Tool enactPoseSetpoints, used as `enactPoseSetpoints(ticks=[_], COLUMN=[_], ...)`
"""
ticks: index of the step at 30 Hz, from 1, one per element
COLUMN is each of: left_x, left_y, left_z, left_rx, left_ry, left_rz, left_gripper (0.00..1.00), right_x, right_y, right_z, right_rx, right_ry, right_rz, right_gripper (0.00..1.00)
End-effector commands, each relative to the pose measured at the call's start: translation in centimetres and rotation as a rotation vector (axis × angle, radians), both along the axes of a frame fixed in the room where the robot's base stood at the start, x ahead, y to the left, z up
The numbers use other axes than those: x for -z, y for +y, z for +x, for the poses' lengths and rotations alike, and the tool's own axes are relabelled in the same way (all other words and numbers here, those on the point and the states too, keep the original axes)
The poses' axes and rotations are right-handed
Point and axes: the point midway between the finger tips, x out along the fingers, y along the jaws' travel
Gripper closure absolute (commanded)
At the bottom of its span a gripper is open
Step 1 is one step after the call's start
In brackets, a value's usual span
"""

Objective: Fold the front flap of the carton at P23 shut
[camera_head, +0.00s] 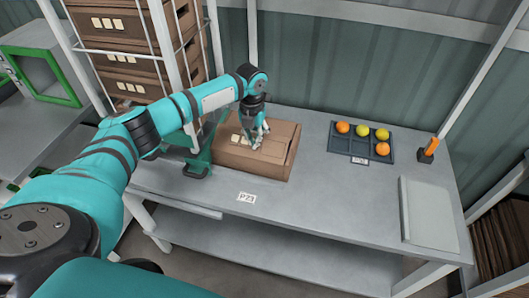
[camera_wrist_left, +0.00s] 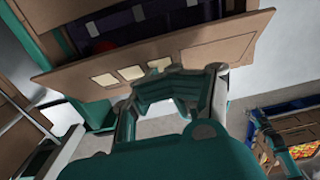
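The brown carton (camera_head: 262,165) sits on the grey bench behind the white P23 label (camera_head: 246,198). In the left wrist view its front flap (camera_wrist_left: 210,58), with pale squares on it, stands away from a dark opening (camera_wrist_left: 120,20). My left gripper (camera_head: 257,138) is over the carton from above. The carton's contents are mostly in shadow. My right gripper is not in view.
A blue tray (camera_head: 345,150) with several orange and yellow fruits lies right of the carton. An orange-handled item (camera_head: 430,148) and a pale board (camera_head: 428,212) are farther right. Stacked brown crates (camera_head: 125,65) stand in a rack at left. The bench between is clear.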

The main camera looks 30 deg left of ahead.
Motion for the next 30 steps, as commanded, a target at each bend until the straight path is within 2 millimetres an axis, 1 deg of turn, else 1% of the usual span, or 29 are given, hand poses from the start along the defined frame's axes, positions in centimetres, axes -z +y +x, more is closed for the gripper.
enactPoseSetpoints(ticks=[6,11,17,26,30], left_x=[1.0,1.3,2.3,2.1,1.3], left_y=[0.2,0.2,0.3,0.4,0.4], left_z=[0.8,1.0,1.5,1.6,1.6], left_rx=[-0.001,-0.001,-0.001,-0.001,-0.001], left_ry=[-0.001,0.000,0.000,0.000,0.000], left_rz=[0.000,-0.001,-0.001,0.000,0.000], left_gripper=[1.00,1.00,1.00,1.00,1.00], right_x=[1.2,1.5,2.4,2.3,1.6], right_y=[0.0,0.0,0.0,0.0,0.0], right_z=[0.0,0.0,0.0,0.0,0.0], right_rx=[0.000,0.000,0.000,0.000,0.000], right_ry=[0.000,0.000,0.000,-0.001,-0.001], right_rz=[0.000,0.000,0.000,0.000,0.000], right_gripper=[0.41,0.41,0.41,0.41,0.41])
